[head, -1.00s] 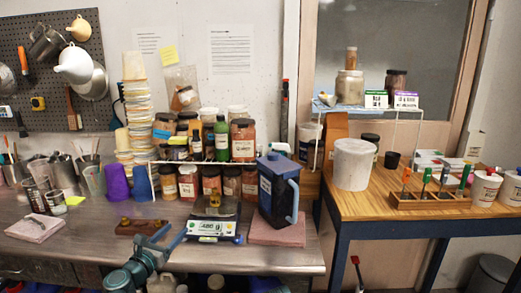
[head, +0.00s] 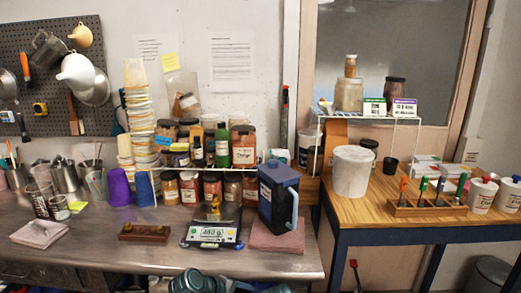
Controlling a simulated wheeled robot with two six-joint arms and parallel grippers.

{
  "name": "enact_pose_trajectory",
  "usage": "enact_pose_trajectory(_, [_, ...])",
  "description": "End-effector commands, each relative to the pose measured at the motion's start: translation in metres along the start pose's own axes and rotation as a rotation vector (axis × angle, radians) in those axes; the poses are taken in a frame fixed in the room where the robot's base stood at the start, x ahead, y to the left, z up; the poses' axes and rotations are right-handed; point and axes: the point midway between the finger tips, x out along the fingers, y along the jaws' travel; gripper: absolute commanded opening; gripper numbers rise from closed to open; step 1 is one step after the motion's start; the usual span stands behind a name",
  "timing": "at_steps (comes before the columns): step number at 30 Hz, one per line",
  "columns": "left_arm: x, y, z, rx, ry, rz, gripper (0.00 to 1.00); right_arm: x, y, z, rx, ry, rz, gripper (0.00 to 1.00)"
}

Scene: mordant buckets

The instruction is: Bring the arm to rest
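Teal and dark links of my arms (head: 190,283) show only at the bottom edge of the head view, below the front edge of the steel bench. Neither gripper is in the picture, so I cannot see their fingers. A digital scale (head: 212,234) stands on the bench with a lit display and a small brass weight (head: 214,208) on it. A dark lidded pitcher (head: 273,197) with a blue handle stands upright on a folded pink cloth (head: 276,240), right of the scale.
A wooden weight block (head: 144,232) and another pink cloth (head: 40,233) lie on the steel bench (head: 95,250). Jars and stacked tubs line the back. A wooden table (head: 375,222) at right holds a white bucket (head: 352,171) and a rack of small tools (head: 428,206).

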Motion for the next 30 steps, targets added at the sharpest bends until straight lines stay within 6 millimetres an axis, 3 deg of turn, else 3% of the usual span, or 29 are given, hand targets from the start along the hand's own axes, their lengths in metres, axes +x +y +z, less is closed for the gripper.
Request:
enact_pose_trajectory(1, [0.002,-0.015,0.025,0.185,-0.019,-0.132,0.62,-0.012,0.001,0.001,0.0,0.0,0.0,0.5])
enact_pose_trajectory(4, [0.001,-0.052,0.049,0.525,-0.062,-0.38,0.62,-0.021,0.002,0.001,0.0,0.0,0.0,0.5])
enact_pose_trajectory(9, [-0.022,-0.093,0.065,0.938,-0.158,-0.714,0.62,-0.033,0.003,0.002,0.0,0.0,0.0,0.5])
enact_pose_trajectory(12, [-0.035,-0.104,0.067,1.077,-0.203,-0.84,0.62,-0.036,0.003,0.002,0.0,0.0,0.0,0.5])
enact_pose_trajectory(18, [-0.046,-0.111,0.067,1.176,-0.241,-0.939,0.62,-0.037,0.004,0.002,0.0,0.0,0.0,0.5])
enact_pose_trajectory(30, [-0.045,-0.111,0.066,1.175,-0.24,-0.938,0.62,-0.037,0.004,0.002,0.0,0.0,0.0,0.5])
